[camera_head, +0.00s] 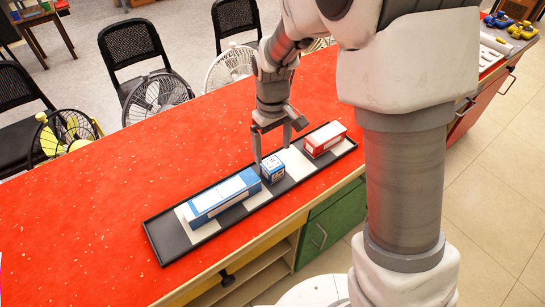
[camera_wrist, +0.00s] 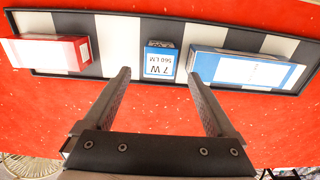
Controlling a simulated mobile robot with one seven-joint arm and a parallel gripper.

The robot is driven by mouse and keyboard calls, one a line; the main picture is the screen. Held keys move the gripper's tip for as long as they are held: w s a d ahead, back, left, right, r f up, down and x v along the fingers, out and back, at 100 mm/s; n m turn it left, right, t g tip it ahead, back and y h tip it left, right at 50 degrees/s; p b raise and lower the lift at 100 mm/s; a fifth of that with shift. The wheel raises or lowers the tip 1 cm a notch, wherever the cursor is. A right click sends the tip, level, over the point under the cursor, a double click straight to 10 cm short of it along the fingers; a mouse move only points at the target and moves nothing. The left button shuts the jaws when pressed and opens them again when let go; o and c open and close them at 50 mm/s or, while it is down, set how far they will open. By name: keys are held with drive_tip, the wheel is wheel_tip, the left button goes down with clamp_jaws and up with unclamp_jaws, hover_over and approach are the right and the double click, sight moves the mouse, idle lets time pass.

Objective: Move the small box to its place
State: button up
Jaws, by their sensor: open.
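The small box (camera_head: 272,168) is blue and white and stands on the long black tray (camera_head: 168,240) with grey, white and black sections. My gripper (camera_head: 272,150) is open above the small box. In the wrist view its fingers (camera_wrist: 160,78) are apart on either side of the small box, with nothing between them.
The tray lies on a red counter (camera_head: 90,220) with bare room to the left. Black chairs (camera_head: 135,50) and fans (camera_head: 157,98) stand behind the counter. Green drawers (camera_head: 325,225) are under the front edge.

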sight(273, 163)
drive_tip(key=s+d+r+m+t, duration=0.1)
drive_tip(key=s+d+r, duration=0.2)
drive_tip(key=r, duration=0.4)
drive_tip(key=s+d+r+m+t, duration=0.1)
drive_tip(key=s+d+r+m, duration=0.15)
drive_tip(key=r, duration=0.55)
drive_tip(key=s+d+r+m+t, duration=0.1)
drive_tip(key=s+d+r, duration=0.1)
drive_tip(key=s, duration=0.4)
drive_tip(key=s+d+r+m+t, duration=0.2)
drive_tip(key=s+d, duration=0.3)
drive_tip(key=s, duration=0.2)
drive_tip(key=shift+r+t+p, duration=0.2)
drive_tip(key=shift+t+p, duration=0.1)
drive_tip(key=shift+s, duration=0.1)
wheel_tip(273, 163, up, 3)
drive_tip(key=p, duration=0.3)
drive_tip(key=shift+r, duration=0.15)
